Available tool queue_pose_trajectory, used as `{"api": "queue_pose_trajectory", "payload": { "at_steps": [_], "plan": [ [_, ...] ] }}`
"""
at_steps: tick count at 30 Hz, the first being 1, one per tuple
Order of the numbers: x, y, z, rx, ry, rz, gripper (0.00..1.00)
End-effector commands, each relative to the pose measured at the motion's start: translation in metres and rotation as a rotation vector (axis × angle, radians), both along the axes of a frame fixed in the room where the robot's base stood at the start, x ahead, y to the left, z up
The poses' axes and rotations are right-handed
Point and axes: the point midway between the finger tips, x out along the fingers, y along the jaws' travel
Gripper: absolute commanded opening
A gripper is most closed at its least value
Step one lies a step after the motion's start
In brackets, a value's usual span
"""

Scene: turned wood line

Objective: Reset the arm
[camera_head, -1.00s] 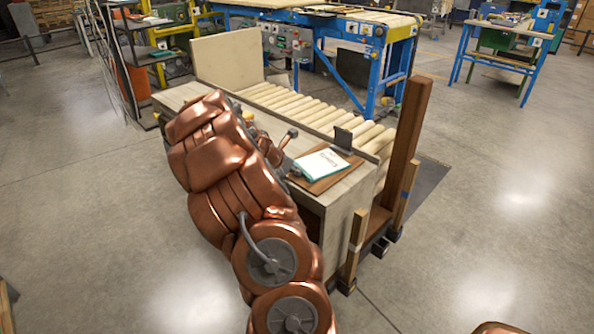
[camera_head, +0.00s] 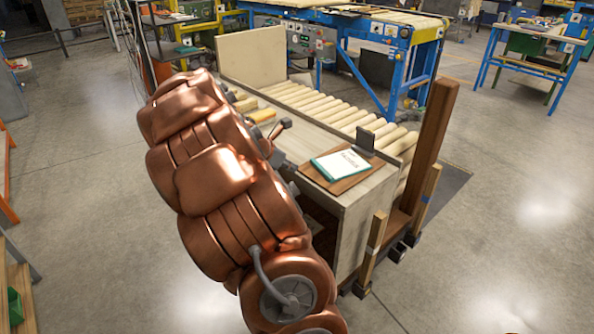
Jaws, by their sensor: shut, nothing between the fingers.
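My copper-coloured arm rises from the bottom middle and leans up to the left, in front of the bench. My gripper (camera_head: 280,129) shows only in part past the right side of the arm, above the bench top. It is shut and holds nothing. The rest of it is hidden behind the arm links.
A wooden bench (camera_head: 355,208) bears a clipboard with paper (camera_head: 342,164) close to the arm's right. Behind it are a roller conveyor (camera_head: 335,112) and an upright board (camera_head: 251,56). A tall wooden post (camera_head: 430,150) stands at right. Floor is clear far right.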

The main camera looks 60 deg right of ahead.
Motion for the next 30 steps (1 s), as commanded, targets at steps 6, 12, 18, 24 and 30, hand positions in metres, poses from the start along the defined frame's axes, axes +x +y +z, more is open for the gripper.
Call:
{"api": "queue_pose_trajectory", "payload": {
  "at_steps": [6,12,18,24,30],
  "plan": [
    [0.000,0.004,0.005,0.000,0.000,-0.001,0.00],
    [0.001,0.004,0.005,0.000,0.000,-0.001,0.00],
    [0.001,0.004,0.005,0.000,0.000,-0.001,0.00],
    [0.000,0.009,0.007,0.001,-0.015,-0.014,0.00],
    [-0.005,0.056,0.028,0.020,-0.156,-0.149,0.00]
  ]
}}
